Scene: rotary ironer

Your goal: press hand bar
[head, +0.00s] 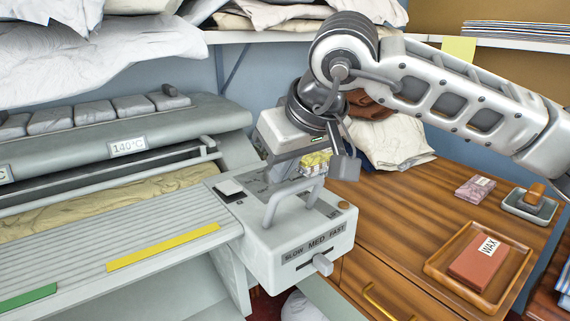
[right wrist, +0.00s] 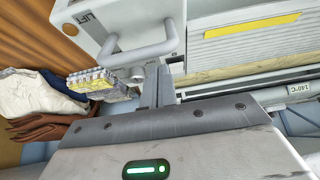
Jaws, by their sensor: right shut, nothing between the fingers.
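The grey U-shaped bar (head: 290,200), which looks like the hand bar, stands on the white control box (head: 300,238) at the right end of the ironer. It also shows in the right wrist view (right wrist: 140,52). My right gripper (head: 277,172) is shut and empty, just behind the bar. In the right wrist view its fingertips (right wrist: 158,70) point at the bar close beside one leg; I cannot tell whether they touch it. My left gripper is out of view.
The ironer's guard bar (head: 208,146) runs to the left. On the wooden counter (head: 400,225) at right are a wax tray (head: 438,265) and folded cloth (head: 395,142). A speed lever (head: 322,264) sticks out in front.

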